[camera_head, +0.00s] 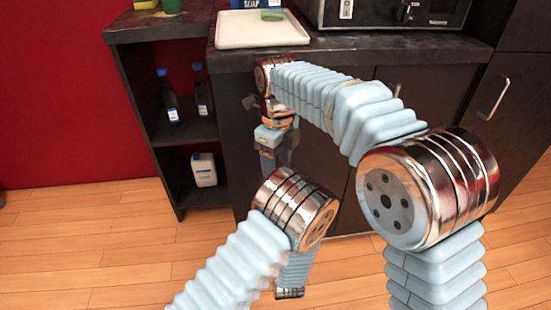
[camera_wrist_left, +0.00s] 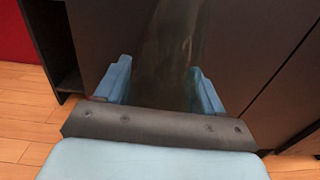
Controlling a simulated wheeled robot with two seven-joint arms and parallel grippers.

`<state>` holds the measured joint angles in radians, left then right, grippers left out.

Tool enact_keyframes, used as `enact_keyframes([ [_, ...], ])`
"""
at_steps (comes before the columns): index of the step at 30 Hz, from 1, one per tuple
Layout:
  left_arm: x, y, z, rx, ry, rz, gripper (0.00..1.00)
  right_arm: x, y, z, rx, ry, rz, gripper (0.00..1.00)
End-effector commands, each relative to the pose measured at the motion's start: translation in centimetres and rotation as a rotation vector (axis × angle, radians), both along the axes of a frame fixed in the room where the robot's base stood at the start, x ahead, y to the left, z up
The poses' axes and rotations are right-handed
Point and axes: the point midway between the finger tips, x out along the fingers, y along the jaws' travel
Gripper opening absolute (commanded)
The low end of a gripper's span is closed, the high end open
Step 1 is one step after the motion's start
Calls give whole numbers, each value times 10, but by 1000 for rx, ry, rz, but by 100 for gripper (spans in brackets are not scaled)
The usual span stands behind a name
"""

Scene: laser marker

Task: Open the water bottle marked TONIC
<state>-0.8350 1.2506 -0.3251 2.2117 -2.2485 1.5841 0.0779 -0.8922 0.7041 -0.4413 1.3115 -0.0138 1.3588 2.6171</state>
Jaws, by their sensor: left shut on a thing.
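In the left wrist view my left gripper (camera_wrist_left: 160,85) is shut on a dark, see-through bottle (camera_wrist_left: 168,50), which runs up past the top edge. Its label and cap are not in sight, so I cannot read TONIC. In the head view my left arm's elbow and forearm hide the left gripper. My right gripper (camera_head: 274,159) hangs pointing down in front of the dark cabinet. A dark shape shows at its fingers, and I cannot tell whether it grips it.
Two dark bottles with blue caps, one left (camera_head: 170,95) and one right (camera_head: 203,92), stand on the upper shelf. A white jug (camera_head: 204,170) is below. A white tray (camera_head: 261,31) and a microwave (camera_head: 395,12) are on the counter.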

Motion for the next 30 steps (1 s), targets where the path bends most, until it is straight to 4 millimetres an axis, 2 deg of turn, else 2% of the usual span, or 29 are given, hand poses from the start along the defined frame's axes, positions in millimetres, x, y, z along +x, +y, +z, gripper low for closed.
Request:
enact_keyframes([
  [4,0,0,0,-1,-2,0,0,-2,4,-6,-4,0,-32,56],
  [12,0,0,1,0,-2,0,0,-2,3,-51,-4,0,-31,56],
  [18,0,0,1,0,-2,0,0,-2,4,-72,-3,-1,-31,56],
  [27,0,0,1,0,-2,0,0,-2,4,-75,-3,-2,-30,56],
  [30,0,0,1,0,-2,0,0,-2,4,-75,-3,-2,-30,42],
])
